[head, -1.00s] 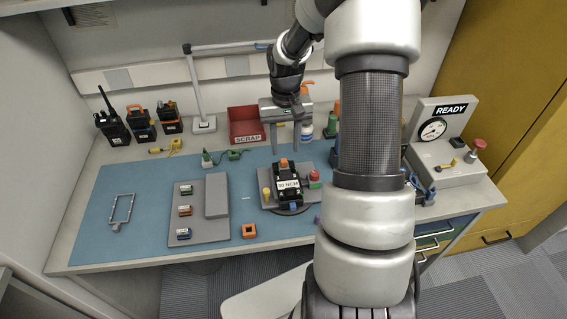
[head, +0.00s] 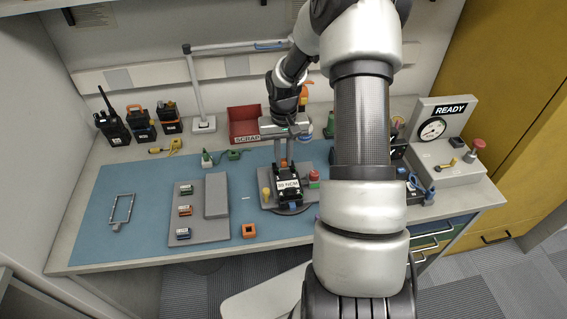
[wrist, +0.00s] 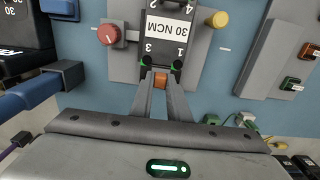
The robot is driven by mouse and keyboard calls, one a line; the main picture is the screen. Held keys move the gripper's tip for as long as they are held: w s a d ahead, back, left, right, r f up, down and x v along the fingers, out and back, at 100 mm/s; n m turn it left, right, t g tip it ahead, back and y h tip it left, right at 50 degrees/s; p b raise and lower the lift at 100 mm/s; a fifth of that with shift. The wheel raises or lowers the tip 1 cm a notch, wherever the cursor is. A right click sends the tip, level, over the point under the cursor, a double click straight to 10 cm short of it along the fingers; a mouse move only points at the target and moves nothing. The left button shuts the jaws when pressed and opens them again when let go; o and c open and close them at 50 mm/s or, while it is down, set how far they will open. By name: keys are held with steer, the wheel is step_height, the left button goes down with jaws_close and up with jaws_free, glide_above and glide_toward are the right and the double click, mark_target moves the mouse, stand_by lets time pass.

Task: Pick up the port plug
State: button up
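The port plug (wrist: 161,80) is a small orange block at the end of a black radio (wrist: 168,42) labelled "30 NCM". The radio (head: 288,187) lies in a grey fixture (head: 309,196) on the blue mat. My gripper (wrist: 160,76) points down at that end, with one finger on each side of the plug. The fingers are close together and appear to touch its sides. In the head view my gripper (head: 284,160) hides most of the plug. The plug still sits against the radio.
A yellow knob (head: 266,195) and a red knob (head: 314,176) flank the radio. The red scrap bin (head: 244,124) stands behind. The gauge box (head: 440,150) is right. The mat's left side is mostly clear.

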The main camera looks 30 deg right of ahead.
mark_target(283, 160)
jaws_close()
step_height(283, 160, up, 10)
stand_by(0.3)
steer(key=shift+r, duration=0.15)
step_height(283, 160, up, 3)
steer(key=shift+f+p, duration=0.15)
steer(key=shift+p, duration=1.05)
